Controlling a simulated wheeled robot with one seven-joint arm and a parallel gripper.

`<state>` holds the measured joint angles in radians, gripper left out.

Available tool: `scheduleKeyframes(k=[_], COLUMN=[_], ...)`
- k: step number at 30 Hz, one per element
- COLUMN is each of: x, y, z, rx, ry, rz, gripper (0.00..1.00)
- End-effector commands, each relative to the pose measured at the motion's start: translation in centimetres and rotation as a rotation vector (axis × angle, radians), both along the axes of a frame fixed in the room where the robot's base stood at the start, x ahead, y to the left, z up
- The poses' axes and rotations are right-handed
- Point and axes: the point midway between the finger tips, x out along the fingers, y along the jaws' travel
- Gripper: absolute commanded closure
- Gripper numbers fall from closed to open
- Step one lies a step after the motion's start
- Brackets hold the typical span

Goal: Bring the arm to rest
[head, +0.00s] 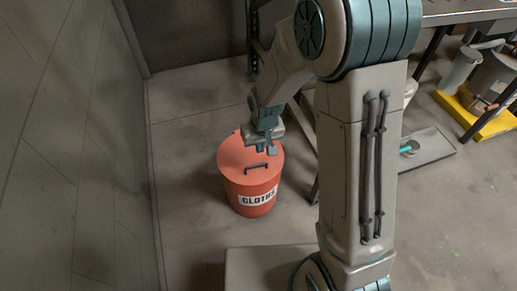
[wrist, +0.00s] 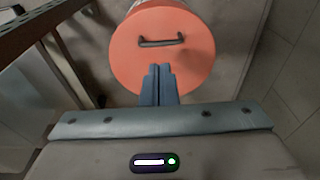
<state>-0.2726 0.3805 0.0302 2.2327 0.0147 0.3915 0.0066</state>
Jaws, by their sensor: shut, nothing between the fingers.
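The red bin (head: 252,197) stands on the floor with a white "CLOTHS" label. Its round lid (head: 233,153) is on and has a dark handle (head: 257,168). In the wrist view the lid (wrist: 130,55) fills the upper middle, with the handle (wrist: 161,42) beyond the fingertips. I cannot tell the exact height of the fingers above the lid.
A wall (head: 75,150) runs along the left. A metal bench (head: 465,14) is at the upper right. A yellow tray (head: 488,127) with containers and a grey floor tray (head: 431,151) lie at the right. Floor between wall and bin (head: 185,150) is clear.

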Motion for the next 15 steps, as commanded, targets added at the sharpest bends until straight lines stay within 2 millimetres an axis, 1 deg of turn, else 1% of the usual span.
scheduleKeyframes(k=[1,3,12,14,15], x=[-0.1,-0.2,-0.4,-0.4,-0.4], y=[0.0,-0.1,-0.2,-0.3,-0.4], z=[0.9,1.4,1.9,2.4,3.1], rx=[0.001,0.001,0.000,0.000,0.001], ry=[-0.002,-0.002,0.000,-0.002,-0.004], rz=[0.000,0.000,0.000,-0.002,-0.005], gripper=[1.00,1.00,1.00,1.00,1.00])
